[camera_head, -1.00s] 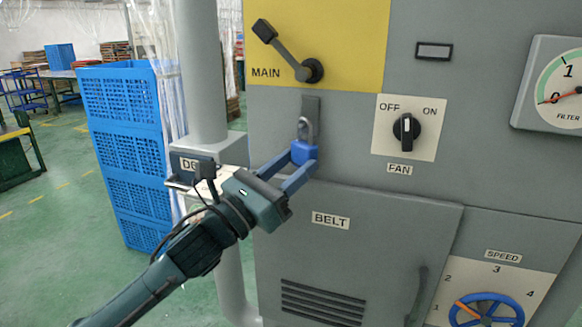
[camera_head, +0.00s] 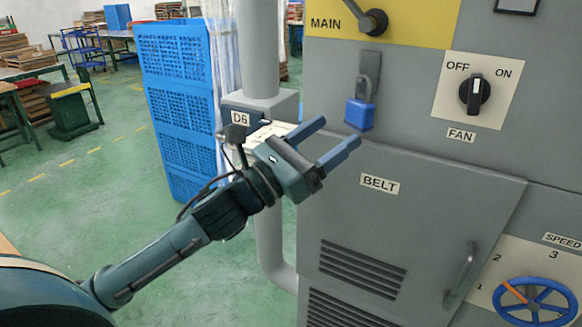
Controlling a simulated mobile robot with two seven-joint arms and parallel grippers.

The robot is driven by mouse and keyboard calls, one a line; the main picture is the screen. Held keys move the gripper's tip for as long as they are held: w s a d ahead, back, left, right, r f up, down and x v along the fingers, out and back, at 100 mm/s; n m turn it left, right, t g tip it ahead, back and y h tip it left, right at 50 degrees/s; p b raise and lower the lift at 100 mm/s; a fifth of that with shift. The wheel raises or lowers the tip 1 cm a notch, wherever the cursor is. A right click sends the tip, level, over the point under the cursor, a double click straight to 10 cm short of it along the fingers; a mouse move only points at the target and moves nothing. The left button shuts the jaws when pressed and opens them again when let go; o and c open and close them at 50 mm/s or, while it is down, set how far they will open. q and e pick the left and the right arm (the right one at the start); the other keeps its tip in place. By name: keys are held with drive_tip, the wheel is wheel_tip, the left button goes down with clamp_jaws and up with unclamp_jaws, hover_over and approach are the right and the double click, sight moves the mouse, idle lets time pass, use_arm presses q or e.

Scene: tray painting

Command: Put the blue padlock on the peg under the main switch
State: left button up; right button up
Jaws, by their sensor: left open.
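The blue padlock (camera_head: 359,114) hangs by its grey shackle from the peg on a grey plate (camera_head: 370,66) under the main switch (camera_head: 373,22). The switch handle is cut off at the top of the picture. My left gripper (camera_head: 340,137) is open and empty, below and to the left of the padlock. Its two blue fingers are spread and apart from the padlock. My right gripper is not in view.
The grey cabinet carries the fan switch (camera_head: 474,94), the belt door with a handle (camera_head: 461,276) and a blue speed wheel (camera_head: 536,300). A grey post (camera_head: 258,50) with a D6 box stands left of the cabinet. Blue crates (camera_head: 175,100) are stacked behind my left arm.

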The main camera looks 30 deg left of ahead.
use_arm(q)
drive_tip(key=b+v, duration=0.3)
drive_tip(key=v, duration=0.6)
drive_tip(key=shift+s, duration=0.15)
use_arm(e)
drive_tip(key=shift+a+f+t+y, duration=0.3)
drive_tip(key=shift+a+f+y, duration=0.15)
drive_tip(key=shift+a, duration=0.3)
use_arm(q)
wheel_tip(320, 180, down, 20)
drive_tip(key=a+n+g+y+p, duration=0.25)
drive_tip(key=n+y, duration=0.55)
drive_tip(key=n, duration=1.4)
drive_tip(key=s+d+f+n+g, duration=0.2)
drive_tip(key=s+d+f+n, duration=0.1)
drive_tip(key=f+n, duration=0.2)
drive_tip(key=s+d+f+n+g+p, duration=0.1)
drive_tip(key=s+d+f+n+g, duration=0.1)
drive_tip(key=f+n, duration=0.4)
drive_tip(key=s+d+f+n+g+p, duration=0.1)
drive_tip(key=s+d+f+n+g, duration=0.1)
drive_tip(key=s+d+f+n, duration=0.2)
wheel_tip(320, 180, down, 3)
drive_tip(key=shift+s+d+r+n, duration=0.1)
drive_tip(key=shift+s+d+n, duration=0.3)
drive_tip(key=shift+s+n, duration=0.65)
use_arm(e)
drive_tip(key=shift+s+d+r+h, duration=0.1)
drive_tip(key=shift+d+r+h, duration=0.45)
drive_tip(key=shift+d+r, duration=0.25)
